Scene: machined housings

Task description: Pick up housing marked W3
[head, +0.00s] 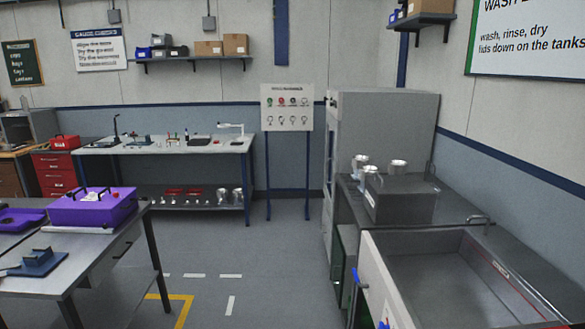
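Several bright metal round parts that look like machined housings (397,166) stand on the counter at the right, by a grey lidded box. A few similar metal parts (237,197) stand on the lower shelf of the bench at the back. Any markings on them are too small to read, so I cannot tell which one is W3. My gripper does not show in the head view.
A sink or tank (440,270) fills the lower right, with a grey box (400,202) behind it. A table with a purple case (92,210) stands at the left. A bench (165,147) stands at the back. The floor (245,265) between is clear.

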